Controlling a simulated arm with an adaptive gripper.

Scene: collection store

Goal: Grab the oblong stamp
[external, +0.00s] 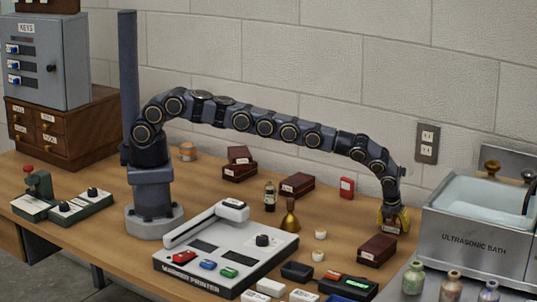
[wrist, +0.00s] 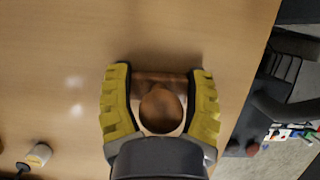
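My gripper (wrist: 160,82) has its two yellow-padded fingers set well apart, one on each side of a brown wooden stamp (wrist: 160,108). In the wrist view the stamp shows a round knob from above and a straight bar across its far side. The bar's ends come close to the finger pads; I cannot tell whether they touch. The palm hides the near side of the stamp. In the external view my gripper (external: 393,220) is low over the table at the right, and the stamp is hidden by the fingers.
A dark red box (external: 377,250) lies just in front of my gripper. The ultrasonic bath (external: 475,243) stands to the right. Small white pieces (external: 320,234) and a brass flask (external: 290,218) stand to the left. A red card-like item (external: 346,187) is behind.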

